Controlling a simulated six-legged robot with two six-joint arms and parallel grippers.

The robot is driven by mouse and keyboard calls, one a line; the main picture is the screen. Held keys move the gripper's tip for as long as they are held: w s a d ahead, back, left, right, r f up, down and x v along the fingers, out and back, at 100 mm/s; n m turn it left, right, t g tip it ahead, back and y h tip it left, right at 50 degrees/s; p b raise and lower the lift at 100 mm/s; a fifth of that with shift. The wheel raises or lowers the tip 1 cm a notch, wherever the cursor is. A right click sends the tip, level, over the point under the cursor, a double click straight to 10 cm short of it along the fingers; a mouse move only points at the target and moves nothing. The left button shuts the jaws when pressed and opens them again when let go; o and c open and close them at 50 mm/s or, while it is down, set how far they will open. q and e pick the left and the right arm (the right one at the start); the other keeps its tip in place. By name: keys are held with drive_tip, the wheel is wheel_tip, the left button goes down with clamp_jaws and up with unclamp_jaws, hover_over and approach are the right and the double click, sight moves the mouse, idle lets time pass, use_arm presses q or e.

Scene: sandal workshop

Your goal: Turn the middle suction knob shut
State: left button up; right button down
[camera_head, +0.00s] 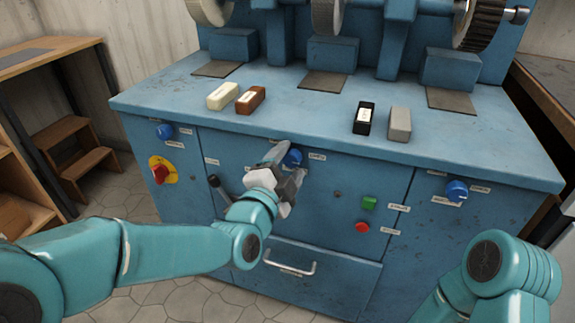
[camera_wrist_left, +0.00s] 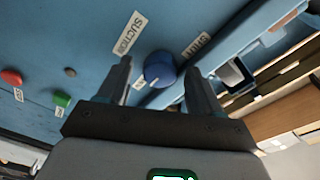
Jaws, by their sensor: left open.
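The middle suction knob (camera_head: 293,158) is a round blue knob on the front of the blue machine, partly hidden by my left gripper (camera_head: 288,164). In the left wrist view the knob (camera_wrist_left: 159,68) shows between the two fingertips of my open left gripper (camera_wrist_left: 159,70), with a gap on each side. How deep the fingers reach around it I cannot tell. Labels reading SUCTION (camera_wrist_left: 130,33) and SHUT (camera_wrist_left: 197,45) flank the knob. Which way the knob points is not clear. My right gripper is out of view; only part of that arm shows at bottom right.
Other blue knobs sit at left (camera_head: 165,131) and right (camera_head: 457,190). A red switch on yellow (camera_head: 161,172), a black lever (camera_head: 215,182), green (camera_head: 369,202) and red (camera_head: 362,227) buttons and a drawer handle (camera_head: 290,268) are on the front. Several bars lie on the top.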

use_arm(q)
drive_tip(key=c, duration=1.1)
drive_tip(key=shift+o, duration=0.2)
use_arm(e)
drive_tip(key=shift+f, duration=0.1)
